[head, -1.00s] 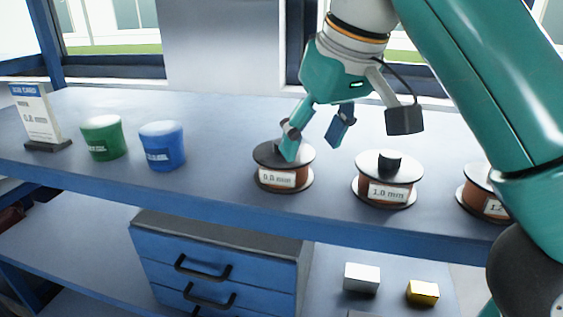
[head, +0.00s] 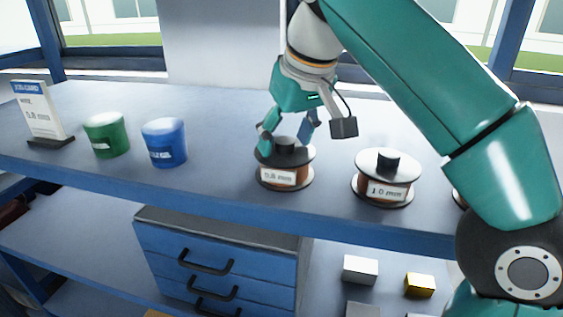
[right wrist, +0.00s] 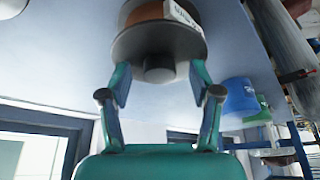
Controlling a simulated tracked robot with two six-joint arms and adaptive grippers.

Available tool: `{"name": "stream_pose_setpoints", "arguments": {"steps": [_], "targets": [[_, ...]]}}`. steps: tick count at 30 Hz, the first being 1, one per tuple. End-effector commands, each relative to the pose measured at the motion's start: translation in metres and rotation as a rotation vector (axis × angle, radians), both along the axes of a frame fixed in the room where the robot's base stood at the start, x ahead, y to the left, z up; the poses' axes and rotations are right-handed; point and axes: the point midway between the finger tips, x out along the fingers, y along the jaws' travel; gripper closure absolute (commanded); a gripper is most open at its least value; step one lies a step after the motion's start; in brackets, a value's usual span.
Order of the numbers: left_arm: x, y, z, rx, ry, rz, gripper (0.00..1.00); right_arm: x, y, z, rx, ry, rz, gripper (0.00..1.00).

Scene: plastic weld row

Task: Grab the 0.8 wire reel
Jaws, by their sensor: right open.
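The 0.8 wire reel (head: 284,168) stands upright on the blue bench, with copper-coloured winding, a white "0.8 mm" label and a dark hub on top. It also shows in the right wrist view (right wrist: 158,42), just beyond the fingertips. My right gripper (head: 287,135) is open above the reel, its two fingers on either side of the dark hub (right wrist: 158,70). The fingers are not closed on it; whether one touches the top flange I cannot tell. A card sign (head: 38,112) at the left reads "wire" and "0.8 mm". My left gripper is not in view.
The 1.0 mm reel (head: 385,178) stands to the right, with another reel partly hidden behind my right arm. A green tub (head: 106,136) and a blue tub (head: 163,143) stand to the left. Blue drawers (head: 215,262) and small blocks are below the bench top.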

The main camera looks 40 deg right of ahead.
Motion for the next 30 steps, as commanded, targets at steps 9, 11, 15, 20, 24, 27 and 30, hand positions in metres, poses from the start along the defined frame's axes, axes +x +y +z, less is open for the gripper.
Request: {"name": "stream_pose_setpoints", "arguments": {"steps": [9,11,15,20,24,27,30], "targets": [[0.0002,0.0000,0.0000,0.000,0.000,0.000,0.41,-0.0002,0.0000,0.0000,0.000,0.001,0.000,0.68],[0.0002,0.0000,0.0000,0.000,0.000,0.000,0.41,-0.0002,0.0001,-0.0002,0.000,0.002,0.000,0.78],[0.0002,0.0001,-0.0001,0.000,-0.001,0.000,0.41,-0.0002,0.0003,-0.0008,0.000,0.004,0.000,1.00],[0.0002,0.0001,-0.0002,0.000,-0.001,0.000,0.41,-0.0002,0.0005,-0.0015,-0.001,0.006,0.001,1.00],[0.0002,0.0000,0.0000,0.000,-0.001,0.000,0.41,-0.0001,0.0004,-0.0004,0.000,0.002,0.000,1.00],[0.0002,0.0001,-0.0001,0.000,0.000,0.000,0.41,-0.0001,0.0006,-0.0008,0.000,0.003,0.000,1.00],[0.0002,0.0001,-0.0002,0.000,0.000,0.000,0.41,-0.0001,0.0004,-0.0007,0.000,0.004,0.000,1.00]]}}
